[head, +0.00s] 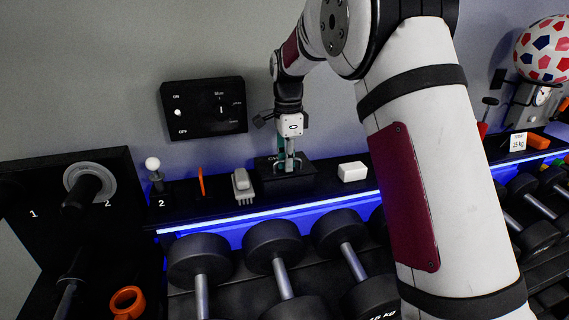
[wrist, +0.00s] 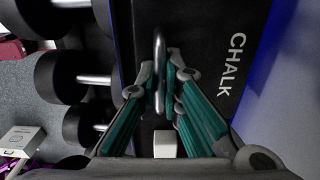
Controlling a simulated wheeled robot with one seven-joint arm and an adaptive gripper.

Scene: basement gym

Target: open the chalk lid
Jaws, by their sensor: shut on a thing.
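The chalk box (head: 270,187) is black and stands on the narrow black shelf against the wall. In the wrist view its dark lid (wrist: 205,30) fills the upper middle, with "CHALK" in white letters. A grey metal bar handle (wrist: 159,45) stands on the lid. My gripper (wrist: 160,78) has its teal-sided fingers closed around this handle from both sides. In the head view my gripper (head: 289,163) points down onto the box top. The lid looks level there; the gripper partly hides it, and I cannot tell whether it has lifted.
A white block (head: 352,171) stands right of the box. A grey brush (head: 242,186), an orange upright piece (head: 201,182) and a white-knobbed lever (head: 153,170) stand to its left. Dumbbells (head: 273,243) fill the rack below. A black switch panel (head: 204,107) hangs on the wall.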

